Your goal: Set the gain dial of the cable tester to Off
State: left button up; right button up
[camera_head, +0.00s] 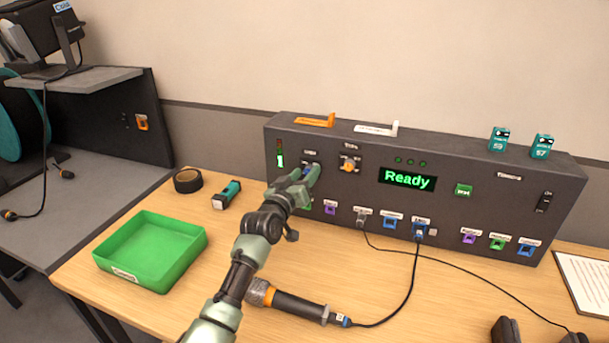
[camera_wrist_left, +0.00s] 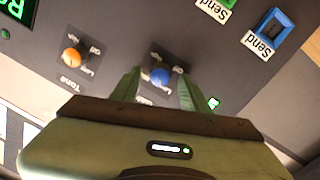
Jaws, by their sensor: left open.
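The cable tester (camera_head: 450,215) is a long dark grey box at the back of the wooden desk. Its display reads "Ready". In the left wrist view a blue dial knob (camera_wrist_left: 160,76) sits between my open left fingers (camera_wrist_left: 160,80), with a small gap to each visible. Its caption is partly hidden, and its setting is too small to read. An orange dial (camera_wrist_left: 72,57) marked "Tone" is beside it, and also shows in the head view (camera_head: 349,165). In the head view my left gripper (camera_head: 306,175) is at the panel's left part and covers most of the blue dial.
A green tray (camera_head: 150,283), a black tape roll (camera_head: 187,180) and a small teal-black device (camera_head: 227,194) are left of my arm. A microphone (camera_head: 295,303) lies in front, its cable plugged into the panel. Several coloured sockets line the panel's lower edge.

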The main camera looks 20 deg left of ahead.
pick_arm(q)
grip_shut()
pick_arm(e)
jog(key=shift+s, duration=0.55)
pick_arm(q)
jog(key=shift+n, duration=0.4)
jog(key=n, duration=0.3)
jog(key=shift+f+n, duration=0.15)
jog(key=shift+n, duration=0.25)
jog(key=n, duration=0.5)
jog(key=shift+f+n+t, duration=0.1)
jog(key=shift+n+t, duration=0.2)
jog(key=shift+n, duration=0.1)
jog(key=n, duration=0.4)
jog(key=shift+n+y+p, duration=0.4)
jog(key=n, duration=0.5)
jog(key=shift+d+f+y+p, duration=0.1)
jog(key=shift+f+y+p, duration=0.05)
jog(key=shift+y+p, duration=0.2)
pick_arm(e)
jog(key=shift+w+r, duration=0.15)
jog(key=shift+r, duration=0.6)
pick_arm(q)
jog(key=shift+n, duration=0.3)
grip_release()
